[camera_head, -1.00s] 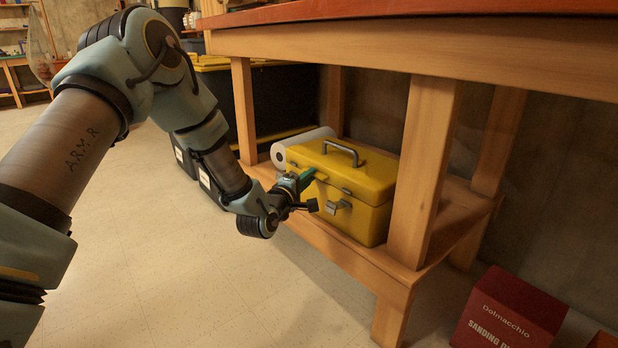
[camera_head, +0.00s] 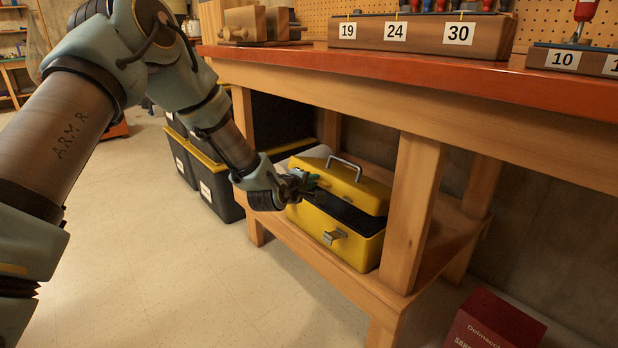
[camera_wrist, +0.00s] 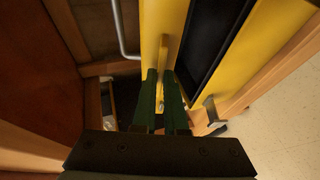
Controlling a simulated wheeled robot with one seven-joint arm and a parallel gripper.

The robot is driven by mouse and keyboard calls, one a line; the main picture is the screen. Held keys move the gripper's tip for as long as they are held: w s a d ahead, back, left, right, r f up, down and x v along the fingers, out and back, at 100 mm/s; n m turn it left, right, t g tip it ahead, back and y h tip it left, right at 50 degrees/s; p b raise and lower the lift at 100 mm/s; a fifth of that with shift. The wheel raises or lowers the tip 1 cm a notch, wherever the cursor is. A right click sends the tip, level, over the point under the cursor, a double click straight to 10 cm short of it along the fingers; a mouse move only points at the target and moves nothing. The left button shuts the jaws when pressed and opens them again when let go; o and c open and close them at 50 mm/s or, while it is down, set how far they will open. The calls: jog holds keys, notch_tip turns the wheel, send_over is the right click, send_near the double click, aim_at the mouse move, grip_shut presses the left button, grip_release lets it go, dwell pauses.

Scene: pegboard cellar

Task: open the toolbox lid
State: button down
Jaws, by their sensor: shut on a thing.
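The yellow toolbox (camera_head: 345,241) sits on the lower shelf of the workbench. Its lid (camera_head: 352,187) is partly raised, with a dark gap between lid and box. A grey carrying handle (camera_head: 344,163) is on top of the lid, and a silver latch (camera_head: 335,237) hangs on the front. My gripper (camera_head: 306,182) is at the lid's front edge, its tips partly hidden by the wrist. In the wrist view, the green fingers (camera_wrist: 163,92) are closed on a yellow tab (camera_wrist: 162,62) of the lid. The box's dark inside (camera_wrist: 208,45) shows to the right.
The orange bench top (camera_head: 420,66) is above the toolbox. A wooden leg (camera_head: 411,213) stands close on its right. Dark bins (camera_head: 215,190) stand to the left, and a red box (camera_head: 492,322) is on the floor at right. The floor in front is clear.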

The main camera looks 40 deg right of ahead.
jog(key=d+r+y+p, duration=0.1)
jog(key=d+r+p, duration=0.1)
jog(key=d+r+y+p, duration=0.1)
jog(key=d+r+p, duration=0.1)
jog(key=r+p, duration=0.1)
jog(key=d+r+m+y+p, duration=0.1)
jog(key=d+r+p, duration=0.1)
jog(key=r+p, duration=0.1)
jog(key=shift+s+d+r, duration=0.15)
jog(key=shift+s+r, duration=0.05)
jog(key=shift+r, duration=0.05)
jog(key=shift+d+r+p, duration=0.35)
jog(key=shift+d+r, duration=0.1)
jog(key=shift+d, duration=0.35)
jog(key=c, duration=1)
grip_release()
jog(key=shift+o, duration=0.2)
jog(key=v, duration=1)
jog(key=shift+a+r, duration=0.3)
jog(key=shift+r, duration=0.05)
